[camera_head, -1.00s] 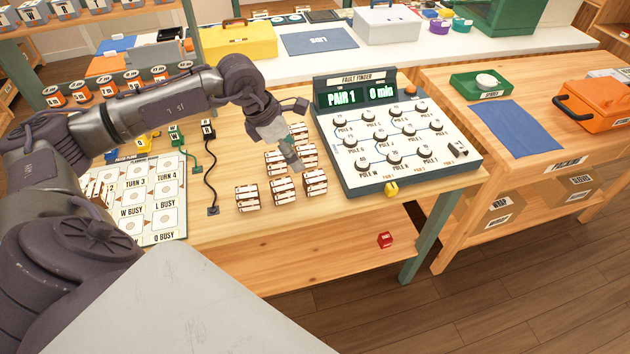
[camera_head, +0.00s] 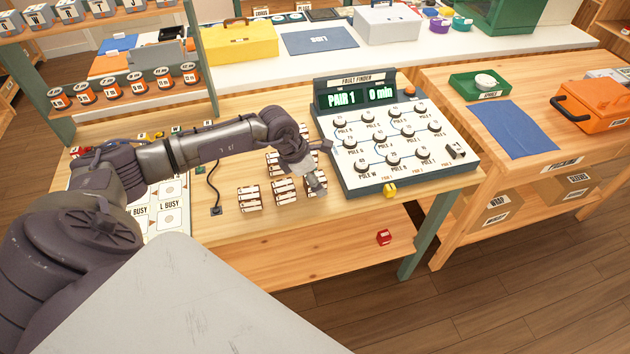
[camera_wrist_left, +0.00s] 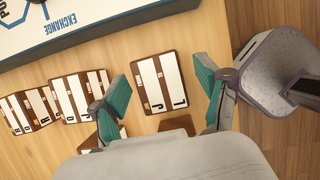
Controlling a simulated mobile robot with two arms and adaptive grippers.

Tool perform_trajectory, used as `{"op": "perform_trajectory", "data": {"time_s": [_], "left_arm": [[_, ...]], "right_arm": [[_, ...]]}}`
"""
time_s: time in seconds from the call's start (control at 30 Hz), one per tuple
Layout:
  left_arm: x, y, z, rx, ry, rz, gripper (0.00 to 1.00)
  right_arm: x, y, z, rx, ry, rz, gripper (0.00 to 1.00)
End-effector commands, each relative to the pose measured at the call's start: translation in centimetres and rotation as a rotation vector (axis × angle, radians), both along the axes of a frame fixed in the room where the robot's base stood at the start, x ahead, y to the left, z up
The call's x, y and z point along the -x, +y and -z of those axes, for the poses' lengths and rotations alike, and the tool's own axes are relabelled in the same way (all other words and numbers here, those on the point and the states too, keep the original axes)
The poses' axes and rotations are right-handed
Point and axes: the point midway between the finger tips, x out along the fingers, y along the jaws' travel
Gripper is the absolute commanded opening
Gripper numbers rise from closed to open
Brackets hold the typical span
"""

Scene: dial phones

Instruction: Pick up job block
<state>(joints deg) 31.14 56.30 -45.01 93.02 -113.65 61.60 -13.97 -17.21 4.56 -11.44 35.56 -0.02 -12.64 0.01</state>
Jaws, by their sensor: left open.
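Several brown wooden blocks with white lettered strips stand in rows on the bench; a front one (camera_head: 248,198) and its neighbour (camera_head: 284,190) show in the head view. My left gripper (camera_head: 317,182) is low over the right front block, largely hiding it. In the left wrist view, my left gripper (camera_wrist_left: 160,80) has its teal fingers spread apart. A block lettered J and L (camera_wrist_left: 160,84) shows between the two fingertips, with no visible contact. Other lettered blocks (camera_wrist_left: 78,97) lie to its left. I cannot tell which one is the job block. My right gripper is not in view.
The fault finder panel (camera_head: 385,150) stands close right of the gripper, reading PAIR 1 and 0 min. A yellow piece (camera_head: 390,190) sits at its front edge, and a red cube (camera_head: 384,237) on the lower shelf. A planning board (camera_head: 172,190) is partly under my arm.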

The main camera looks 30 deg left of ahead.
Motion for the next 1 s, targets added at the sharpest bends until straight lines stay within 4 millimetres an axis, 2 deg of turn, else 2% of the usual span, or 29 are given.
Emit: {"op": "perform_trajectory", "data": {"time_s": [0.13, 0.5, 0.53, 0.83, 1.0], "left_arm": [[0.0, 0.0, 0.0, 0.000, 0.000, 0.000, 0.73], [0.0, 0.0, 0.0, 0.000, 0.000, 0.000, 0.12], [0.0, 0.0, 0.0, 0.000, 0.000, 0.000, 0.09], [0.0, 0.0, -0.3, 0.001, -0.001, 0.000, 0.09], [0.0, 0.1, -1.7, -0.001, -0.003, 0.002, 0.09]], "right_arm": [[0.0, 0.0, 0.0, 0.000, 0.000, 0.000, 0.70], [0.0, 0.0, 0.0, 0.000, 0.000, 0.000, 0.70], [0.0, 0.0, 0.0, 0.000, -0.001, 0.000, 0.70], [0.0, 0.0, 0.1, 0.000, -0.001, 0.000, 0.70], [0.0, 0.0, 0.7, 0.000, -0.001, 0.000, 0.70]]}}
